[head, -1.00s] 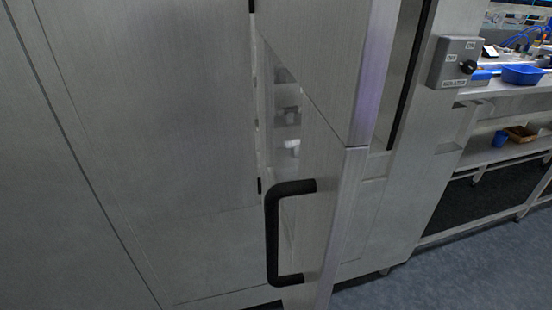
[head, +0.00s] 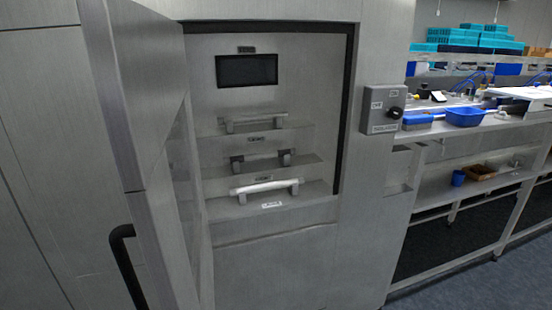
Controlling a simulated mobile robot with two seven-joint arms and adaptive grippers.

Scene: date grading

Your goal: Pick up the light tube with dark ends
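An open metal cabinet shows three tiers, each with a bar-like item and a small label. On the middle tier lies a pale grey bar with dark pieces at both ends (head: 261,160); it best fits the light tube with dark ends, but it is small and I cannot tell whether the dark pieces are its ends or supports. On the lowest tier a plain whitish tube (head: 265,187) rests on two small supports. A grey bar (head: 254,122) sits on the top tier. Neither of my grippers is in view.
The cabinet door (head: 150,140) stands open at the left of the opening, its black handle (head: 127,265) low down. A dark panel (head: 247,70) is above the tiers. A switch box (head: 384,109) is right of the opening. A bench with blue trays (head: 465,117) stands further right.

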